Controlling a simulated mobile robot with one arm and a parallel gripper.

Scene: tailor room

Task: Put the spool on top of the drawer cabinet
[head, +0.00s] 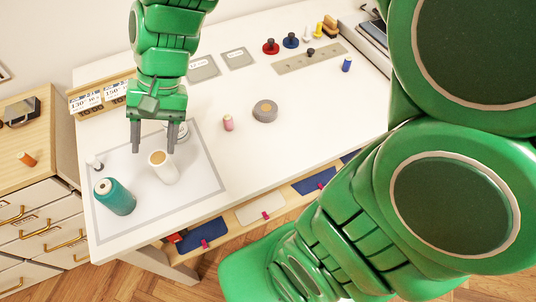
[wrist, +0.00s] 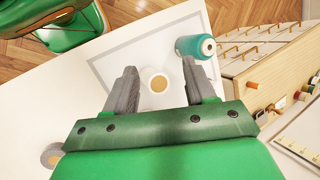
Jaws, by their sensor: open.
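A white spool-like cylinder with a tan top (head: 163,168) stands upright on the grey-bordered mat (head: 208,192) on the white table. In the wrist view the white cylinder (wrist: 154,84) shows between the finger lines. My gripper (head: 156,146) is open and empty, pointing down just behind and above it. The wrist view shows my gripper's fingers (wrist: 158,72) apart on either side of it; I cannot tell if either touches. The drawer cabinet (head: 40,165) has a wooden top and stands left of the table.
An orange spool (head: 27,159) and a dark metal-handled box (head: 20,112) are on the cabinet top, with bare wood between. A pink spool (head: 228,123) and a grey tape roll (head: 264,111) stand right of the mat. A card holder (head: 100,95) stands at the table's left edge.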

